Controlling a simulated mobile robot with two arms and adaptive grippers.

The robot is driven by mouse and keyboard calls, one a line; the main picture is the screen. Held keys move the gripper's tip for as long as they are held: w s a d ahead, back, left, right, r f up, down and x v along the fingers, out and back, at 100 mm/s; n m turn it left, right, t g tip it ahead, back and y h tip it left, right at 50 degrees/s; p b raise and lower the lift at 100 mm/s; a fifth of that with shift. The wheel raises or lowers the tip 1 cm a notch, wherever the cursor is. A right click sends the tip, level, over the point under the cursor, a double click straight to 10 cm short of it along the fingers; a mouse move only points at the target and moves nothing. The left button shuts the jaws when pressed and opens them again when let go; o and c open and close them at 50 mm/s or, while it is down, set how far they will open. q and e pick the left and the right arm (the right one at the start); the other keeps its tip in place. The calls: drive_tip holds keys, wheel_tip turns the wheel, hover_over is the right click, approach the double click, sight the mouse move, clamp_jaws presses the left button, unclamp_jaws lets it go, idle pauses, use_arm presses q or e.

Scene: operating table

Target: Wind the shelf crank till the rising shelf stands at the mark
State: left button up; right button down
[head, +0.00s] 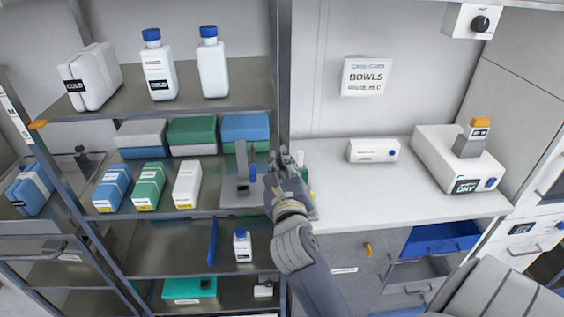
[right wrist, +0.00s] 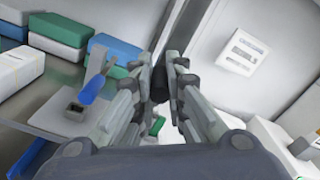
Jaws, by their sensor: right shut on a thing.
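The rising shelf (head: 190,98) appears to be the upper grey shelf; it carries two white bottles and a white pack. An orange tab (head: 38,124) sits at its left end, beside a white marked strip (head: 16,116) on the left post. My right gripper (head: 277,168) is at the shelf unit's right post. In the right wrist view its fingers (right wrist: 168,85) are closed around a dark, round-ended piece (right wrist: 160,83), which seems to be the crank's grip. The rest of the crank is hidden behind the fingers. My left gripper is not in view.
A grey upright block (head: 242,160) and a blue-handled tool (right wrist: 92,88) stand left of my right gripper. Boxes fill the middle shelf. A white counter (head: 405,195) on the right holds a small white box (head: 373,151) and a white device (head: 440,160). A blue drawer (head: 440,242) below is open.

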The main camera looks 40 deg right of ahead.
drive_tip(key=shift+r, duration=0.35)
drive_tip(key=c, duration=1.6)
unclamp_jaws()
drive_tip(key=shift+s+d, duration=0.1)
drive_tip(key=shift+f, duration=0.1)
drive_tip(key=shift+f, duration=0.15)
drive_tip(key=v, duration=1.2)
